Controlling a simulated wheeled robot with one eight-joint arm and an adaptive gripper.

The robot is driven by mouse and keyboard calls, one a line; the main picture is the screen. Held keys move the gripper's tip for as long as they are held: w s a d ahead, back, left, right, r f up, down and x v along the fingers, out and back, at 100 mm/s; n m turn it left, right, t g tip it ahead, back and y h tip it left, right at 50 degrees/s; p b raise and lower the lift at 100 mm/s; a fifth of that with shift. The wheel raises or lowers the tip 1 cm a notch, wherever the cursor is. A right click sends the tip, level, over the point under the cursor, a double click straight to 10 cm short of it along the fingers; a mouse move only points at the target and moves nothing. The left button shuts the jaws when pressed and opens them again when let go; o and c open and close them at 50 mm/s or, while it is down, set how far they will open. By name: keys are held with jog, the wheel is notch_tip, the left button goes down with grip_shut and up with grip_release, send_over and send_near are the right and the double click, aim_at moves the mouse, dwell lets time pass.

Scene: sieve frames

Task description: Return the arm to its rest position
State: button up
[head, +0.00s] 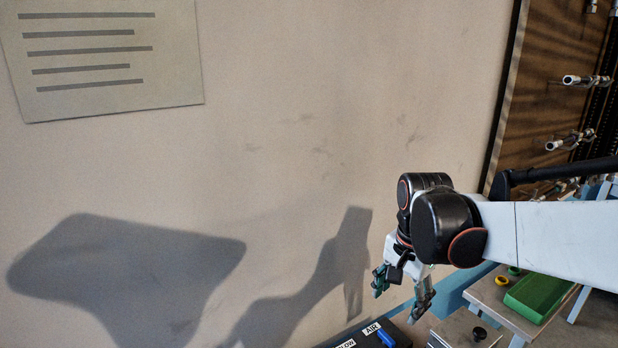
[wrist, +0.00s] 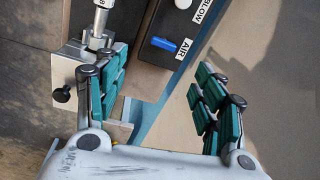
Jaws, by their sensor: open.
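My gripper (head: 401,292) hangs from the end of my white arm, at the lower right of the head view, with its fingers pointing down. In the wrist view my gripper (wrist: 165,95) shows two teal-padded fingers spread wide apart. Nothing is between the pads. Below and beyond it is a dark control box (wrist: 170,62) with a blue switch and the labels AIR and BLOW. The same box (head: 401,338) shows at the bottom edge of the head view, partly cut off.
A metal fixture (wrist: 62,68) with a black knob stands close by the left finger. A bench with a green tray (head: 540,296) and yellow rings lies below my arm. A dark rack (head: 560,100) with clamps is at the right. The beige wall (head: 300,120) is behind.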

jog(key=s+r+n+t, duration=0.1)
jog(key=s+n+t, duration=0.5)
jog(key=s+n, duration=0.4)
jog(key=shift+s+r, duration=0.3)
jog(key=shift+s, duration=1.8)
jog(key=shift+a, duration=0.1)
